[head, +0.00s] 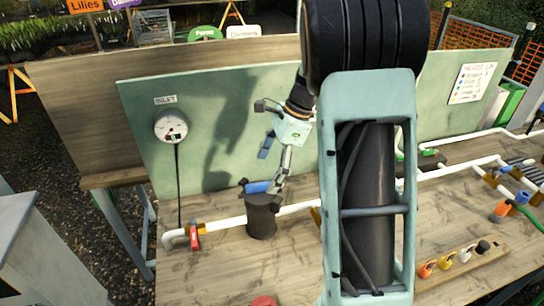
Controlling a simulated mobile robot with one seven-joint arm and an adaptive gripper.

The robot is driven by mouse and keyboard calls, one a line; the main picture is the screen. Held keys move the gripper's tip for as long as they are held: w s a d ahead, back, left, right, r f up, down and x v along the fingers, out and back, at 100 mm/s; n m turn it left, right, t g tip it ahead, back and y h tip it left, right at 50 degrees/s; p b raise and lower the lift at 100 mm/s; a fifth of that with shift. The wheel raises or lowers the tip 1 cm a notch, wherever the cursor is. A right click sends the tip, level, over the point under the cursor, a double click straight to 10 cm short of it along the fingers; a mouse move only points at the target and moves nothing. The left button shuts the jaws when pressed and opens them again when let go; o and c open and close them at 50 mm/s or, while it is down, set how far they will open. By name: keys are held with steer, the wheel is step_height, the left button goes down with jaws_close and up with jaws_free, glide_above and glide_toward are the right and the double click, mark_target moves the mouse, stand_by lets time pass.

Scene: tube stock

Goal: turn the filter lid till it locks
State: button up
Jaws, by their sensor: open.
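The filter (261,222) is a dark upright cylinder set in the white pipe line on the wooden bench, left of centre in the head view. Its round dark lid (263,199) is on top. A blue piece (257,187) shows at the lid's back edge; I cannot tell whether it belongs to the lid or to my finger. My gripper (271,172) is open above the lid, its fingers pointing down. One grey finger reaches down to the lid's right side; I cannot tell if it touches. The lid's lock marks are too small to see.
A round gauge (171,127) hangs on the green back board. A red-handled valve (195,235) sits on the pipe left of the filter. A wooden holder (461,267) with coloured fittings stands at the front right. My arm hides the bench's middle. Bench front left is mostly clear.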

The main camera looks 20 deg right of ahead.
mark_target(261, 183)
steer(key=x, duration=0.5)
steer(key=shift+a+f, duration=0.1)
steer(key=shift+f, duration=0.2)
steer(key=shift+c, duration=0.3)
